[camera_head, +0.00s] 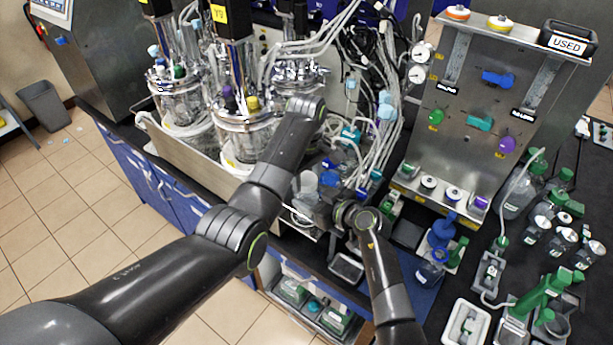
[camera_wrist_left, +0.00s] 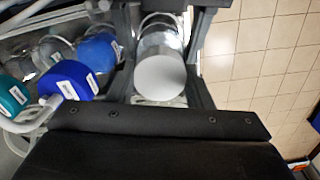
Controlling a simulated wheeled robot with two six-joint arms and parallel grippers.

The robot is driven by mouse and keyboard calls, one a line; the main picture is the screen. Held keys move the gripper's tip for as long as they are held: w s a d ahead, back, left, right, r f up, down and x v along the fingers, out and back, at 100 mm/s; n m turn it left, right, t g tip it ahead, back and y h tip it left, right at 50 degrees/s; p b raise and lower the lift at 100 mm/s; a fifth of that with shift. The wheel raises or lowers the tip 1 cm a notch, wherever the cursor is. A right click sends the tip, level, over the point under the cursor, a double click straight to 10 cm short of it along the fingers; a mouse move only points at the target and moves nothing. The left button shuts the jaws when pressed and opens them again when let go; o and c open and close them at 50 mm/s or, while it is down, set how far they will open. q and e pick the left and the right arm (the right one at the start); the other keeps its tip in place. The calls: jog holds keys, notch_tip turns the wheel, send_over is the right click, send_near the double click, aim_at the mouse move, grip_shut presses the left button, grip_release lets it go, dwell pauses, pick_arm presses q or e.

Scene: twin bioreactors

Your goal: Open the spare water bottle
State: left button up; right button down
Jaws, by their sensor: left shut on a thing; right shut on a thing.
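The spare water bottle (camera_head: 306,184) is a clear bottle held off the bench at the front edge, partly hidden by my arms. In the left wrist view its white round cap (camera_wrist_left: 160,77) faces the camera, with the clear body (camera_wrist_left: 161,38) behind it. My left gripper (camera_wrist_left: 161,92) has a dark finger on each side of the cap and is shut on it. My right gripper (camera_head: 326,207) comes from the right at the bottle and is shut on its body; its fingertips are mostly hidden. The cap appears to be on the bottle.
Blue-capped (camera_wrist_left: 70,80) and teal-capped (camera_wrist_left: 12,95) bottles stand close beside the held bottle. Bioreactor vessels (camera_head: 240,135) with tubing stand behind it. A steel panel (camera_head: 480,110) and several bottles are at right. Tiled floor (camera_head: 110,200) is open at left.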

pick_arm(q)
jog(key=n, duration=1)
jog(key=shift+n, duration=0.4)
jog(key=n, duration=0.4)
jog(key=shift+n, duration=0.3)
jog(key=n, duration=0.5)
jog(key=o, duration=1.1)
jog(key=shift+r, duration=0.15)
